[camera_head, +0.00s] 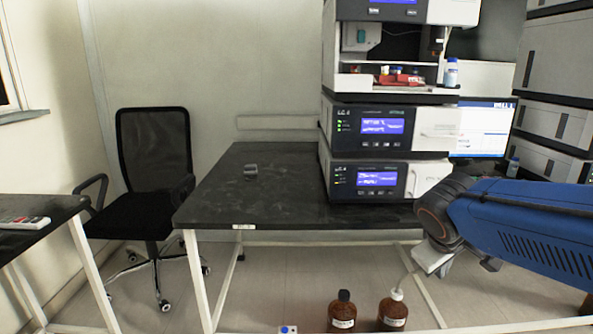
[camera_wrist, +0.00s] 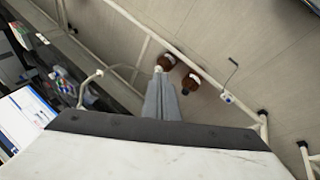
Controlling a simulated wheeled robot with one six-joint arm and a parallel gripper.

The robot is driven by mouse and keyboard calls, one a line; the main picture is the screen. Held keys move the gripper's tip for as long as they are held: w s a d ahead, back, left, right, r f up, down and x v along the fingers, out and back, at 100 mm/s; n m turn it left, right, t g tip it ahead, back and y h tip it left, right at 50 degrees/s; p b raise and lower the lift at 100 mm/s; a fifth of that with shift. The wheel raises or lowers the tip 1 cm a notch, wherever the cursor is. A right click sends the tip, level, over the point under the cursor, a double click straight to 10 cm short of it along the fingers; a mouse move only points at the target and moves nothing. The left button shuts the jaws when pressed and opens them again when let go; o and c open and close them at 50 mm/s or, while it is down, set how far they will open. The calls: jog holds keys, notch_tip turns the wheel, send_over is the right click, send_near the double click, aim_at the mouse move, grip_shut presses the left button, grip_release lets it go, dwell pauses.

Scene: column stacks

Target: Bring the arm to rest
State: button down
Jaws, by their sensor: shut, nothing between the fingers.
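My blue arm (camera_head: 530,220) reaches in from the right edge in the head view, its wrist bent in front of the right part of the dark bench (camera_head: 270,205). My gripper (camera_wrist: 160,80) shows in the wrist view as grey fingers held together, with nothing between them. It hangs over the floor, and the fingers appear apart from everything around them. In the head view its fingers cannot be made out clearly.
A stack of instruments (camera_head: 375,130) stands on the bench beside a lit monitor (camera_head: 482,130). Two brown bottles (camera_head: 342,312) stand low in front; they show in the wrist view too (camera_wrist: 190,82). A black chair (camera_head: 152,150) is left. The bench's left part is mostly clear.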

jog(key=s+a+f+m+y, duration=0.1)
jog(key=s+f+m+y, duration=0.1)
jog(key=s, duration=0.5)
jog(key=s+a+f+m+y, duration=0.2)
jog(key=s, duration=0.6)
jog(key=shift+a+f, duration=0.3)
jog(key=shift+f, duration=0.05)
